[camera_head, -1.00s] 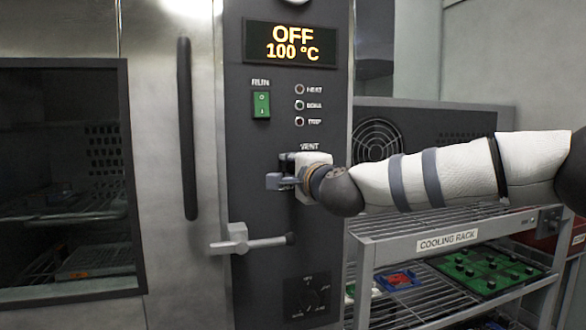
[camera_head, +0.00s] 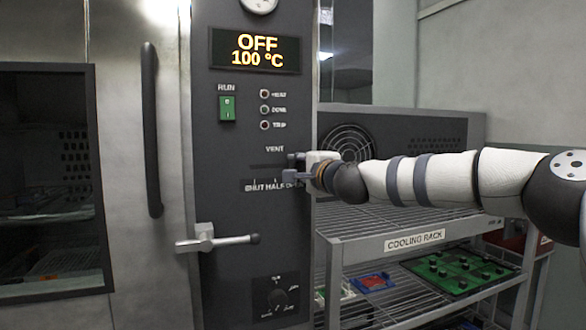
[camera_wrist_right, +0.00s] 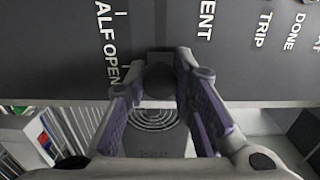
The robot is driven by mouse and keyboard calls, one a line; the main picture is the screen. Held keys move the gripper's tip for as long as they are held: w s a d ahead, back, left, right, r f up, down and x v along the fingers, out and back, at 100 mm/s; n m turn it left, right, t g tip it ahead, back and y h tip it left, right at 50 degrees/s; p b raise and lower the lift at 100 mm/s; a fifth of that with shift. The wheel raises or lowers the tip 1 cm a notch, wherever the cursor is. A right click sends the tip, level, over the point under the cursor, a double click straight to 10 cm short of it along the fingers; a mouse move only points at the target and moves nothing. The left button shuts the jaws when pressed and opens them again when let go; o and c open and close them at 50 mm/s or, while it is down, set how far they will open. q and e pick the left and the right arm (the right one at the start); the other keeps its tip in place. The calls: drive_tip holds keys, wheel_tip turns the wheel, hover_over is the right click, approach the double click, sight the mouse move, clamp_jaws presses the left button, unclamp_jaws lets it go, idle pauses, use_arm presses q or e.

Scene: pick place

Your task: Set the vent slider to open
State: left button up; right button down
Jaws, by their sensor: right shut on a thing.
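The vent slider shows as a dark knob (camera_wrist_right: 160,82) between the fingers of my right gripper in the wrist view. My right gripper (camera_head: 292,167) is shut on it at the right end of the slot under the VENT label (camera_head: 275,149). The printed scale (camera_head: 262,187) below reads SHUT, HALF and OPEN; my gripper partly covers OPEN in the head view. In the wrist view the OPEN label (camera_wrist_right: 108,72) lies beside the knob. The knob itself is hidden by the fingers in the head view. My left gripper is not in view.
The panel also carries a display (camera_head: 256,51) reading OFF 100 °C, a green RUN switch (camera_head: 227,108) and a lever handle (camera_head: 215,240). A cooling rack (camera_head: 420,243) with trays stands at right, under my arm. A fan unit (camera_head: 400,135) is behind.

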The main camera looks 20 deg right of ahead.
drive_tip(key=shift+d+r, duration=0.2)
drive_tip(key=shift+d, duration=0.05)
drive_tip(key=c, duration=1.4)
unclamp_jaws()
drive_tip(key=shift+o, duration=0.3)
drive_tip(key=shift+w+f, duration=0.15)
drive_tip(key=s, duration=1.2)
drive_tip(key=shift+d, duration=0.2)
